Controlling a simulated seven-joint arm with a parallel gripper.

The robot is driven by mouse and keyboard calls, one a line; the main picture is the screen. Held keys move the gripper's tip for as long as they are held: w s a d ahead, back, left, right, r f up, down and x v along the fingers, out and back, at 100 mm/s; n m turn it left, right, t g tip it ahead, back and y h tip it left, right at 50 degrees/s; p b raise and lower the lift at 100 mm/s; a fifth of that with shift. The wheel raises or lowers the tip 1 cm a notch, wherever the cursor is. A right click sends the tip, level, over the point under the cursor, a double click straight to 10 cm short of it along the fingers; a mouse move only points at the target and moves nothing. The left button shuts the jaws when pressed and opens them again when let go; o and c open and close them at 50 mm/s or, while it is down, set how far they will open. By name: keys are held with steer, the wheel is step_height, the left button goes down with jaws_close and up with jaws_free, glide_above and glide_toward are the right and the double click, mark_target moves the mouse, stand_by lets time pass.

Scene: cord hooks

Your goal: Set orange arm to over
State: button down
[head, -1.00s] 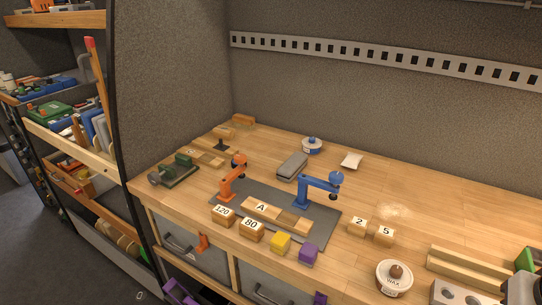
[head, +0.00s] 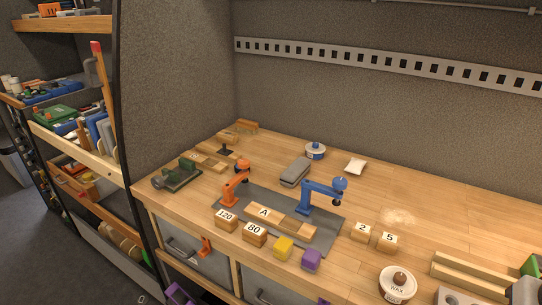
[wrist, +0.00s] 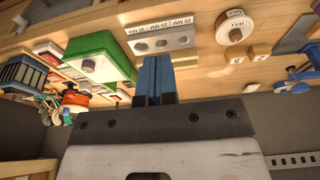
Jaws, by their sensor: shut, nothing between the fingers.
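The orange arm (head: 236,184) stands at the left end of a grey mat (head: 316,238) on the workbench in the head view. Its upper part leans up and to the right, ending in a round orange knob. A similar blue arm (head: 318,191) stands on the same mat to the right. A wooden piece marked A (head: 265,212) lies between and in front of them. My gripper (wrist: 155,58) shows in the wrist view only, with its blue fingers together and empty. It is over the bench's right part, apart from the orange arm, which I cannot make out there.
Blocks marked 120 (head: 226,220) and 80 (head: 254,234), a yellow cube (head: 283,247) and a purple cube (head: 311,259) line the mat's front. A grey oblong block (head: 296,172) lies behind. A wax tin (head: 397,284) stands at right.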

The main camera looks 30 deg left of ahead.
steer(key=w+a+r+n+h, duration=0.1)
steer(key=w+a+r, duration=0.3)
steer(key=w+a, duration=0.95)
steer(key=w+a+n+h, duration=0.1)
steer(key=w+a, duration=0.5)
steer(key=a, duration=0.3)
steer(key=w+a+h, duration=0.1)
steer(key=w+a, duration=0.4)
steer(key=a, duration=0.3)
steer(key=w+a+f+n+t, duration=0.1)
steer(key=a+f, duration=0.1)
steer(key=a, duration=0.9)
steer(key=w+a+f+n+t, duration=0.1)
steer(key=a, duration=1.1)
steer(key=s+a+f+t, duration=0.1)
steer(key=s+a, duration=0.2)
steer(key=a, duration=0.9)
steer(key=s+a+f+t, duration=0.1)
steer(key=s+a, duration=0.3)
steer(key=a, duration=0.8)
steer(key=shift+s+a, duration=0.15)
steer(key=shift+a, duration=0.15)
steer(key=shift+f, duration=0.1)
